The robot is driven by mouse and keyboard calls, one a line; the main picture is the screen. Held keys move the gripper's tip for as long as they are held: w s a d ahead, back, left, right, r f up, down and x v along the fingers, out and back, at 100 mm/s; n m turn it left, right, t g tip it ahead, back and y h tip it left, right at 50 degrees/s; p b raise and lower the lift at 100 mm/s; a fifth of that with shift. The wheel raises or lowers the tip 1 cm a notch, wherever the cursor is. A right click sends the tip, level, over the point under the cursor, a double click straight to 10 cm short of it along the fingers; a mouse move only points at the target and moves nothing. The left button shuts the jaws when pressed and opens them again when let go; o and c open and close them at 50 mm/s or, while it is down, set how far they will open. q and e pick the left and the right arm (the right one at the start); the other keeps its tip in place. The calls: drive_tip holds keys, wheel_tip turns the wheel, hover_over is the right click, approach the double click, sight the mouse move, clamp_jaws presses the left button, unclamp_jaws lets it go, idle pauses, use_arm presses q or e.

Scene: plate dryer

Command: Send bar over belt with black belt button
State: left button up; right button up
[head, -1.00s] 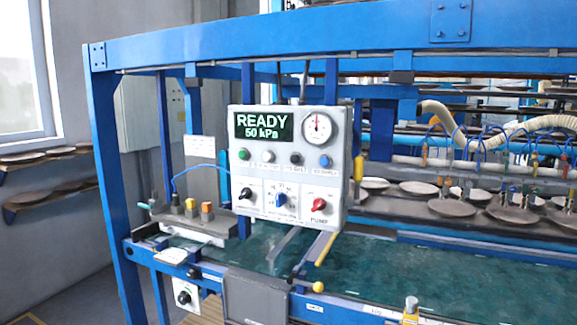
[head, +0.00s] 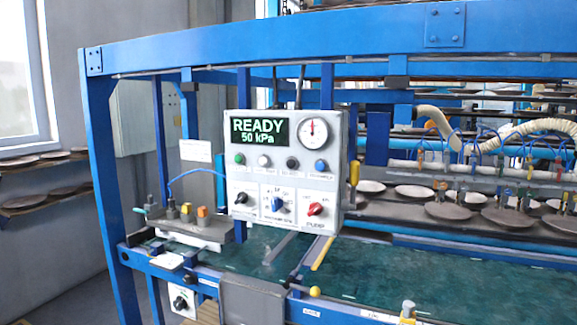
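The black belt button (head: 292,163) is in the button row of a grey control panel (head: 232,218), between a white and a blue button. The panel's green display (head: 260,131) reads "READY 50 kPa". The bar (head: 480,172) is a long pale rail with hoses and coloured fittings at the right, above round plates (head: 447,210) at the back. The green belt (head: 400,268) runs in front of and below it, with no plates on its visible part. Neither gripper is in the head view.
A blue frame beam (head: 300,43) crosses above the panel, and a blue post (head: 108,190) stands at the left. A yellow-tipped lever (head: 315,291) and a grey box (head: 252,300) are at the belt's front edge. The panel face is unobstructed.

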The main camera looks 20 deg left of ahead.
use_arm(q)
clamp_jaws()
idle(0.4)
idle(1.2)
